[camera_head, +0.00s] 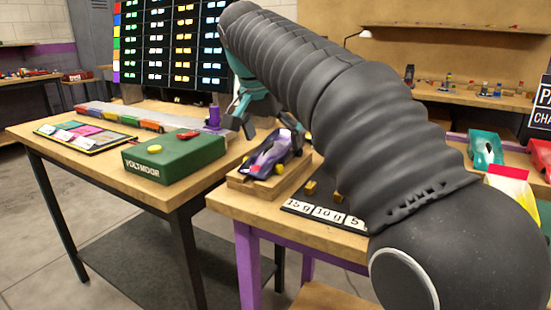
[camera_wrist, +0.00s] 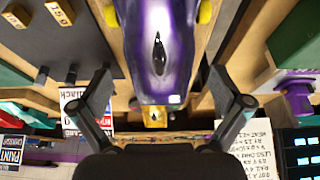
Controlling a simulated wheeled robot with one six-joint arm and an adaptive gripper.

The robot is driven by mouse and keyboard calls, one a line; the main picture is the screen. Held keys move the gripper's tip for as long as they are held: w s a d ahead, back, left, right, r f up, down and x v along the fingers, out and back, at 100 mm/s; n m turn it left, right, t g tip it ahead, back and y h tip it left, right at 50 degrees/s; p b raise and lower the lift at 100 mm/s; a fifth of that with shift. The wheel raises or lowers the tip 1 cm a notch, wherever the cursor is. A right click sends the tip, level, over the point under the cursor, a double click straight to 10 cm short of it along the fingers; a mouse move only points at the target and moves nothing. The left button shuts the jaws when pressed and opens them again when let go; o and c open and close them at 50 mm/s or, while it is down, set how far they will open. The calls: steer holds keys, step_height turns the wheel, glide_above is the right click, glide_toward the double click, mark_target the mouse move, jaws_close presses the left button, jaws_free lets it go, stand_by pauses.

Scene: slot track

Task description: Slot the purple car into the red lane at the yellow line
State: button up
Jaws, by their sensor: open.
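The purple car (camera_head: 270,154), with yellow wheels, sits on a wooden block (camera_head: 246,186) at the near table's left corner. In the wrist view the purple car (camera_wrist: 160,45) lies nose down between my fingers. My gripper (camera_head: 264,117) is open above the car, a finger on each side; the wrist view also shows my gripper (camera_wrist: 160,78) with clear gaps to the car's sides. A grey track (camera_head: 95,108) with several coloured pieces along it runs across the back of the left table. I cannot make out the red lane or the yellow line.
A green box (camera_head: 175,158) with a yellow button stands on the left table, beside a board of coloured squares (camera_head: 85,135). A purple post (camera_head: 214,116) stands near the track's right end. My arm hides much of the near table.

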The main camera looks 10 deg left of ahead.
mark_target(273, 142)
steer(key=shift+x, duration=1.55)
steer(key=c, duration=1.4)
steer(key=shift+r, duration=0.1)
steer(key=shift+r, duration=0.5)
steer(key=r, duration=0.2)
steer(key=d+r+p, duration=0.1)
steer(key=r, duration=0.1)
steer(key=shift+w+d, duration=0.1)
steer(key=shift+w, duration=0.05)
steer(key=d+r, duration=0.2)
steer(key=d, duration=0.1)
steer(key=w+d+r+p, duration=0.1)
steer(key=d+r, duration=0.1)
steer(key=d, duration=0.1)
steer(key=w+d+r+p, duration=0.1)
steer(key=d+r, duration=0.1)
steer(key=d, duration=0.2)
steer(key=shift+d, duration=0.1)
